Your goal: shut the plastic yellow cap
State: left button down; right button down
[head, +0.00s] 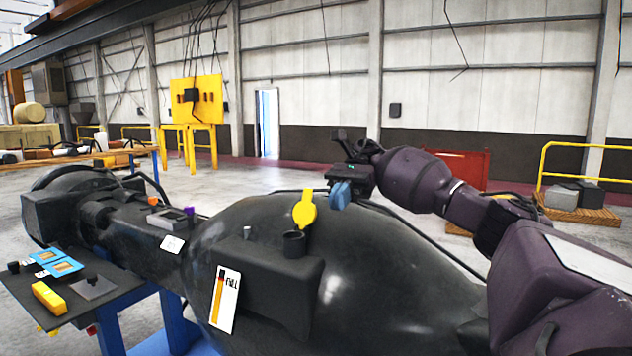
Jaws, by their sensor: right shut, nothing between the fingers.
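The yellow cap (304,209) is a round plastic flap with a small tab. It stands raised, tilted up behind a short black filler neck (293,244) on the big black casting (390,285). The neck's mouth is uncovered. My right gripper (340,195), with blue fingertips, comes in from the right. It is shut and empty, just right of the cap. I cannot tell whether the fingertips touch the cap or sit behind it. My left gripper is not in view.
A white "FULL" level label (225,299) is on the casting's front. A dark shelf (95,298) at left holds a yellow block (48,298) and blue cards (57,262). A yellow stand (197,100) and yellow railings (575,160) are far back. Air above the casting is free.

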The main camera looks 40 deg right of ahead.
aim_at(304, 212)
jog(key=i+l, duration=0.2)
jog(key=l, duration=0.15)
jog(key=i+l, duration=0.45)
jog(key=l, duration=0.2)
